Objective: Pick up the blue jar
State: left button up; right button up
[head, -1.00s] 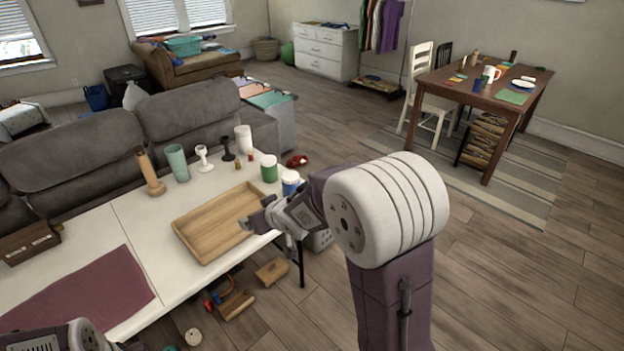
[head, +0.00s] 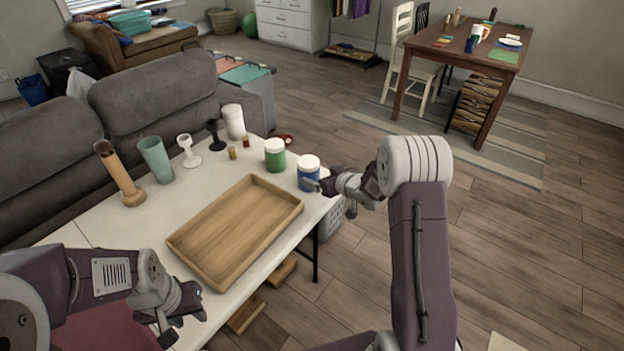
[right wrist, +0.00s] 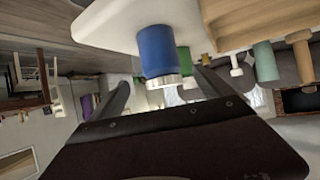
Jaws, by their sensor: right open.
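The blue jar (head: 305,179) with a white lid stands upright on the white table's right corner, partly covered by my right gripper (head: 325,185) in the head view. In the right wrist view, which is upside down, the blue jar (right wrist: 157,48) appears between the two spread fingers of my right gripper (right wrist: 162,78). That gripper is open and holds nothing; I cannot tell whether a finger touches the jar. My left gripper (head: 182,310) is over the table's front edge, far from the jar, and its jaws are unclear.
A green jar (head: 275,158) with a white lid stands just left of the blue jar. A wooden tray (head: 196,263) lies in front of them. Several cups and holders stand along the table's back, including a teal cup (head: 156,160). Free floor lies to the right.

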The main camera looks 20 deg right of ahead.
aim_at(314, 173)
pick_arm(q)
jog(key=shift+w+a+f, duration=0.25)
jog(key=shift+w+f, duration=0.1)
pick_arm(e)
jog(key=x, duration=0.4)
jog(key=shift+s+a, duration=0.1)
jog(key=shift+a, duration=0.05)
jog(key=shift+w+f, duration=0.1)
jog(key=shift+w, duration=0.2)
pick_arm(q)
jog(key=shift+d, duration=0.1)
jog(key=shift+s, duration=0.15)
pick_arm(e)
jog(key=shift+w+f, duration=0.15)
jog(key=shift+w, duration=0.05)
pick_arm(q)
jog(key=shift+f+b, duration=0.2)
jog(key=shift+b, duration=0.2)
pick_arm(e)
jog(key=x, duration=0.5)
jog(key=shift+s, duration=0.2)
